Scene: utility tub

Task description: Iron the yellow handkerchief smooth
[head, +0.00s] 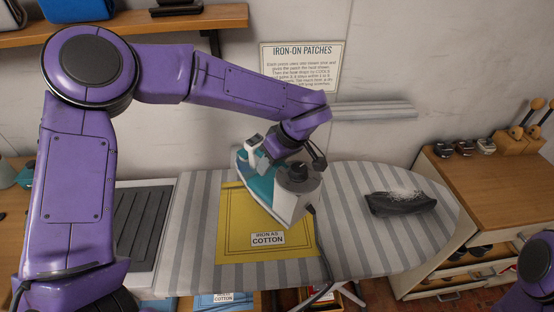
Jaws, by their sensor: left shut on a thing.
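The yellow handkerchief (232,222) lies flat on the striped ironing board (366,258), with dark border lines and a label reading "IRON AS COTTON" (268,239) near its front edge. A teal and white iron (258,186) is over the handkerchief's back right part and hides it there. I cannot tell whether its sole touches the cloth. My left gripper (282,160) is at the top of the iron, shut on it, its fingers partly hidden. Of my right arm only a purple part shows at the bottom right corner; its gripper is out of view.
A dark bundle with whitish fuzz (402,203) lies on the board's right part. A dark ribbed rest (142,230) is at the board's left end. A cord hangs over the front edge. A wooden cabinet (470,185) stands right; a sign (300,68) hangs behind.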

